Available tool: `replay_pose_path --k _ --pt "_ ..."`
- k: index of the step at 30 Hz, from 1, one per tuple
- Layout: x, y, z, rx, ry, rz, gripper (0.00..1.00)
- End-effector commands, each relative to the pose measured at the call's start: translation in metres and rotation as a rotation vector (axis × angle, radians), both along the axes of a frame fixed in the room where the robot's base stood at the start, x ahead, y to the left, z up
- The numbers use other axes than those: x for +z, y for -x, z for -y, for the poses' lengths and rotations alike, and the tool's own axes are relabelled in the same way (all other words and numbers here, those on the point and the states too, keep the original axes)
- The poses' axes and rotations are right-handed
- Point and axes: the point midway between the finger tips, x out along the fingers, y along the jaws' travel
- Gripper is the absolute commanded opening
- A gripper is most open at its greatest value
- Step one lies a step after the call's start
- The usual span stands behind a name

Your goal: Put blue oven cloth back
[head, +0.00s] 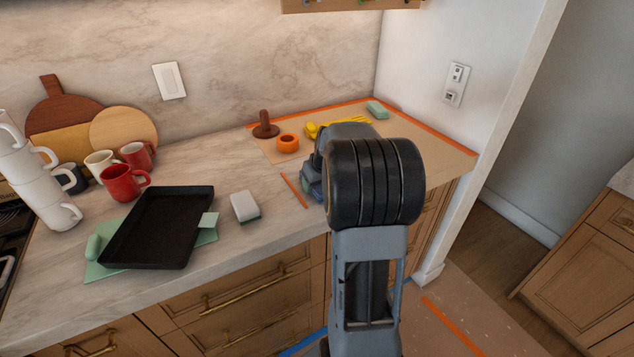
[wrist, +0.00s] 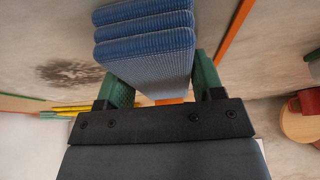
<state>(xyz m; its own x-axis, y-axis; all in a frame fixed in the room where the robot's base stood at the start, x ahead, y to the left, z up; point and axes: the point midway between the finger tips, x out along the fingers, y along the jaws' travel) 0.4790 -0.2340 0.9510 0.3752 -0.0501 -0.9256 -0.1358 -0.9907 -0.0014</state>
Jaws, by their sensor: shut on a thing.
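The blue oven cloth (wrist: 145,40), folded in several thick ribbed layers, fills the top middle of the wrist view. My gripper (wrist: 160,82) is shut on it, with one green finger on each side. In the head view my dark arm hides most of the gripper; only a grey and bluish part shows left of the arm, over the counter (head: 290,230). I cannot tell there which part is cloth.
Red mugs (head: 124,182) and stacked white cups stand behind. Orange tape (head: 430,134) edges the right corner, holding an orange ring (head: 288,143), yellow item and green sponge (head: 377,109).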

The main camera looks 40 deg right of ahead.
Motion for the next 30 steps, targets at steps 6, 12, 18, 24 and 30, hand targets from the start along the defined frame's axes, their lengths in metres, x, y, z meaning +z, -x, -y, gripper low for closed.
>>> replay_pose_path --k 6,12,18,24,30 --pt "-0.001 0.0 0.0 0.0 0.0 0.0 0.78" --pt "-0.001 0.0 0.0 0.0 0.0 0.0 0.87" --pt "0.003 0.0 0.0 0.0 0.0 0.0 0.87" --pt "0.027 0.01 -0.001 0.0 0.001 0.003 0.87" --pt "0.065 0.025 -0.003 0.0 0.003 0.004 0.87"
